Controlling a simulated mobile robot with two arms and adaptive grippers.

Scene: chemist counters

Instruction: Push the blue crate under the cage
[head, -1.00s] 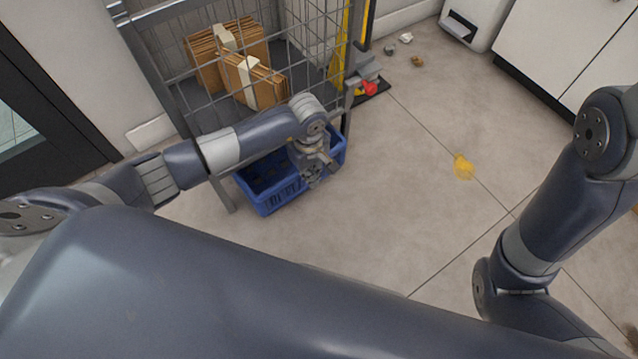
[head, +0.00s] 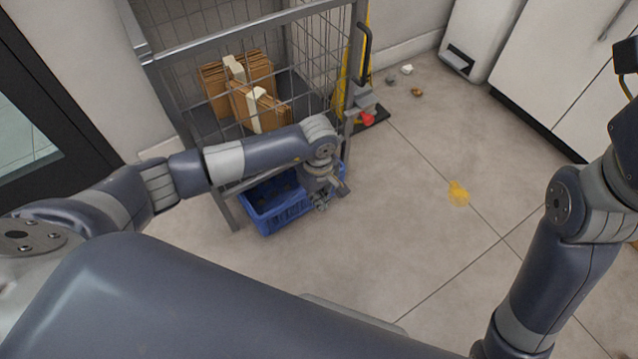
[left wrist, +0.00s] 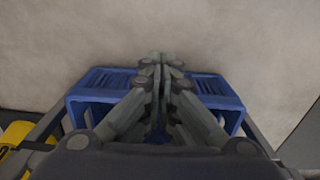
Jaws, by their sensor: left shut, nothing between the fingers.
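The blue crate (head: 278,219) sits on the floor at the front of the wire cage (head: 228,188), partly beneath its lower frame. Its front wall sticks out from the cage. My left gripper (head: 322,203) is at the crate's front right side, with its fingers shut and empty. In the left wrist view the shut fingers (left wrist: 161,62) lie over the middle of the crate (left wrist: 100,82), which shows on both sides of them. Whether they touch the crate cannot be told. My left forearm hides part of the crate and cage. My right gripper is out of view.
Cardboard boxes (head: 262,107) lie in the cage. A yellow item (head: 458,193) lies on the floor to the right, and small scraps (head: 416,92) lie at the back. White cabinets (head: 548,65) stand at the back right. The floor between is open.

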